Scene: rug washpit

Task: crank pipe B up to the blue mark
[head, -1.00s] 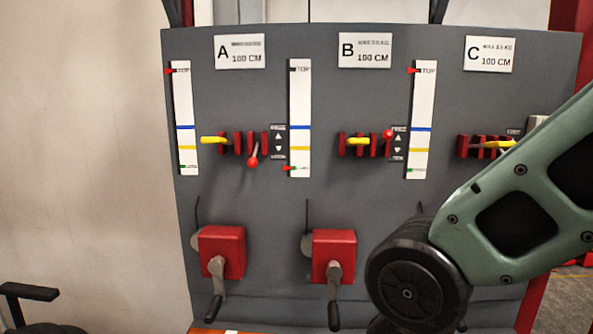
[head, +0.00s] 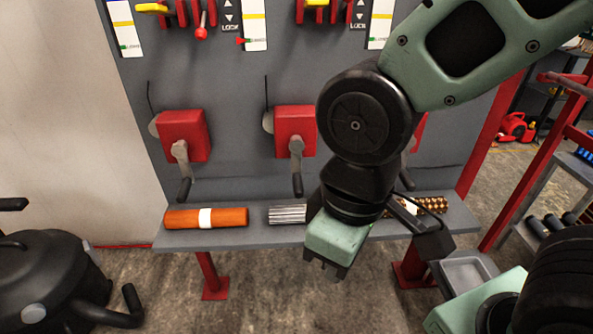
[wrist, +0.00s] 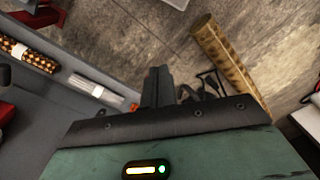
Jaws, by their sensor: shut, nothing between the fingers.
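The crank for pipe B, a red box (head: 295,131), is on the grey panel in the head view. Its grey arm hangs down to a black handle (head: 297,184). Left of it, the lower end of B's white scale (head: 254,18) shows, with a red pointer (head: 240,40) by the bottom green mark.
The shelf (head: 230,236) below the cranks holds an orange roll (head: 206,218), a grey striped roll (head: 287,214) and a patterned roll (head: 430,205). A black machine (head: 45,280) stands at left. A red crank (head: 184,135) is left of B's. A brown roll (wrist: 230,65) lies beyond my fingers.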

